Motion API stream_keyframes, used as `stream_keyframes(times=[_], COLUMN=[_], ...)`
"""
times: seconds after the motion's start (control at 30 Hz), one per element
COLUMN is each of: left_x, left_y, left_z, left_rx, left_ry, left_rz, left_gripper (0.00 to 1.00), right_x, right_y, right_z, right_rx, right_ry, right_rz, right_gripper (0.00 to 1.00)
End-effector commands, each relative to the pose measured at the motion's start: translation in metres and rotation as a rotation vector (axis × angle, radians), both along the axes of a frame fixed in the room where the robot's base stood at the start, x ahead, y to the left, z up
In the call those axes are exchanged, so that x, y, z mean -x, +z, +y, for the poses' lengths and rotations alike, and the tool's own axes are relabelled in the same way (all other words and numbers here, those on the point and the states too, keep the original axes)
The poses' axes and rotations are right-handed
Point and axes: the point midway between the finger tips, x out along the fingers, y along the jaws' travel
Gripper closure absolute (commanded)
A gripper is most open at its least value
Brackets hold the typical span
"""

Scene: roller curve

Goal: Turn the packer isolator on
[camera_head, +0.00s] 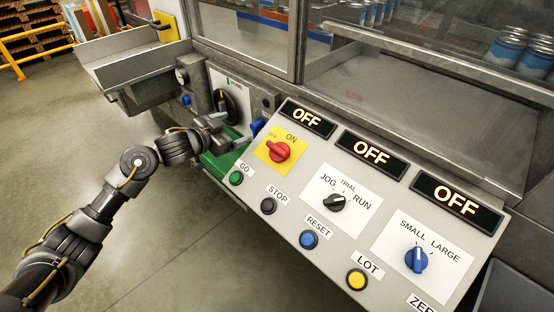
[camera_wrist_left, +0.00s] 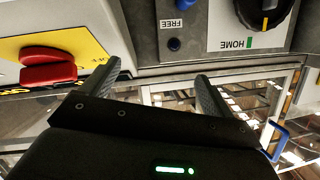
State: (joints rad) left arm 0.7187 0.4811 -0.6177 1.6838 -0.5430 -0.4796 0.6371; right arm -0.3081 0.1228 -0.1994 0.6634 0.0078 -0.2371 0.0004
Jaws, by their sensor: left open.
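The red rotary switch (camera_head: 279,151) sits on a yellow plate (camera_head: 264,151) marked OFF and ON, at the left end of the sloping control panel. Its handle lies slanted with one end toward the OFF mark. The display above it (camera_head: 307,118) reads OFF. In the left wrist view the red switch (camera_wrist_left: 47,70) is at the left, beside one finger and apart from it. My left gripper (camera_head: 232,125) is open and empty, left of the switch; its fingers (camera_wrist_left: 155,86) also show in the wrist view. My right gripper is not in view.
Other panel controls include a black mode knob (camera_head: 336,202), a blue size knob (camera_head: 417,259) and several push buttons. A metal chute (camera_head: 134,68) stands at left; floor is clear.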

Motion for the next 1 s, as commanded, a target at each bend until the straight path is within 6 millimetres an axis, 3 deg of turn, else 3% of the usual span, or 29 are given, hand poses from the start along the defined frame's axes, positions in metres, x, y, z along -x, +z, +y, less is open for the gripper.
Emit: stream_keyframes(times=[0.03, 0.1, 0.2, 0.3, 0.67, 0.93, 1.0], left_x=[0.021, 0.059, 0.115, 0.144, 0.14, 0.118, 0.109], left_y=[0.019, 0.038, 0.04, 0.035, 0.03, 0.014, 0.009], left_z=[-0.017, -0.038, -0.058, -0.064, -0.06, -0.083, -0.091], left_rx=[-0.009, -0.015, -0.005, 0.044, 0.155, 0.157, 0.157], left_ry=[-0.053, -0.111, -0.152, -0.131, -0.037, -0.039, -0.039], left_rz=[-0.023, -0.01, 0.07, 0.157, 0.274, 0.275, 0.275], left_gripper=[0.13, 0.13, 0.13, 0.13, 0.13, 0.13, 0.13], right_x=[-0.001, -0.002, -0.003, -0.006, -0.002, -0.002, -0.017], right_y=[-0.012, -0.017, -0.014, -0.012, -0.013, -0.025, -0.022], right_z=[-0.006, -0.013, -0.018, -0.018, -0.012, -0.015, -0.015], right_rx=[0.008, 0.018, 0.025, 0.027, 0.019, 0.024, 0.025], right_ry=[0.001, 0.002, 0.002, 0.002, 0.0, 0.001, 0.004], right_rz=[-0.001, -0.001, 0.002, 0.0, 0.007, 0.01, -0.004], right_gripper=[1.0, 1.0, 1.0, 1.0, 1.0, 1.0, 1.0])
